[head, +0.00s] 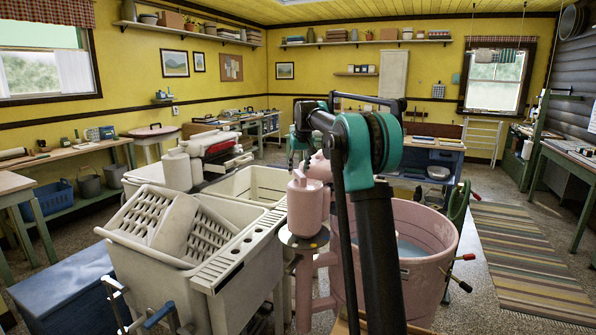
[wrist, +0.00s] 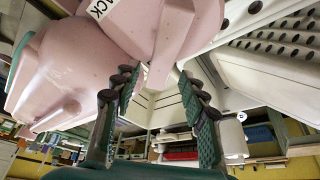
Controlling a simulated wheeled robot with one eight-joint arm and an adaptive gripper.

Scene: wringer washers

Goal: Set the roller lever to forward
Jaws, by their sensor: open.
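A pink wringer housing (wrist: 110,45) fills the upper left of the wrist view, with a white label reading "ACK" at its cut-off top edge. A tapered pink piece (wrist: 172,48), perhaps the roller lever, hangs from it; its setting cannot be told. My gripper (wrist: 158,82) is open, its two dark green-padded fingers spread on either side of this piece's lower end. I cannot tell whether they touch it. In the head view the pink washer (head: 440,225) and its pink post (head: 307,208) stand beside and behind my arm, which hides much of the wringer.
A cream washer (head: 240,265) with a slotted rack stands close on the left. A blue chest (head: 65,290) is at lower left. Workbenches line the walls. A striped rug (head: 530,260) lies on open floor at the right.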

